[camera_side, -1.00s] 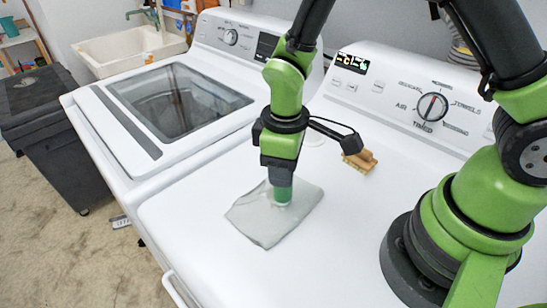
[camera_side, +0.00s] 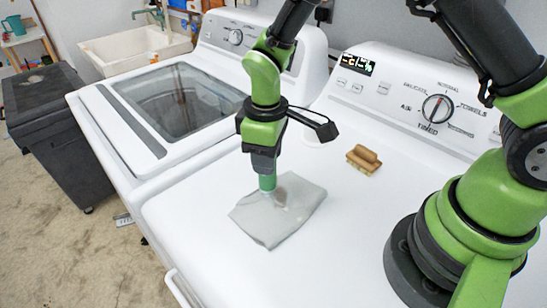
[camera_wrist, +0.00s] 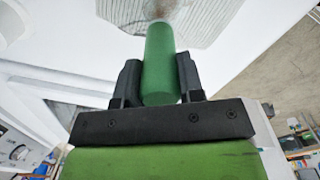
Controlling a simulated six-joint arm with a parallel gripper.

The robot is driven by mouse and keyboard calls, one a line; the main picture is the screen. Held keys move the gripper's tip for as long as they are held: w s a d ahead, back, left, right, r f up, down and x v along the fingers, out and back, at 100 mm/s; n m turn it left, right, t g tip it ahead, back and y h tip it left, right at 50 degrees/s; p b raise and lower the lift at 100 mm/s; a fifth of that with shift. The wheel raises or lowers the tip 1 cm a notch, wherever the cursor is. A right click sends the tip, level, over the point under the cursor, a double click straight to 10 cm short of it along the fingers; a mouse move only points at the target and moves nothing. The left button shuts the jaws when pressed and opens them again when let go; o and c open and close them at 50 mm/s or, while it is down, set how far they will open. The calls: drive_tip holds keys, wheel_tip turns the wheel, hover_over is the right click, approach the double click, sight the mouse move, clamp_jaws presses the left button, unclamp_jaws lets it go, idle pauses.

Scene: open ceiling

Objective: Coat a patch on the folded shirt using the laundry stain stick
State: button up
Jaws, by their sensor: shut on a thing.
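The folded shirt (camera_side: 270,226) is a flat grey cloth lying on the white dryer top. A brownish patch (camera_side: 281,196) shows on its upper part, and it also shows at the top of the wrist view (camera_wrist: 160,10). My gripper (camera_side: 267,172) is shut on the green stain stick (camera_side: 267,183), which points down at the shirt's upper left part, just left of the patch. In the wrist view the green stick (camera_wrist: 160,62) stands between both fingers. Its tip is at or just above the cloth; I cannot tell if it touches.
A wooden brush (camera_side: 363,158) lies on the dryer top to the right of the shirt. The dryer's control panel (camera_side: 420,100) rises behind. A washer with a glass lid (camera_side: 180,100) stands to the left. The dryer top in front is clear.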

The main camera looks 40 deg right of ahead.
drive_tip(key=shift+s, duration=3.15)
wheel_tip(320, 180, up, 8)
drive_tip(key=shift+w, duration=0.1)
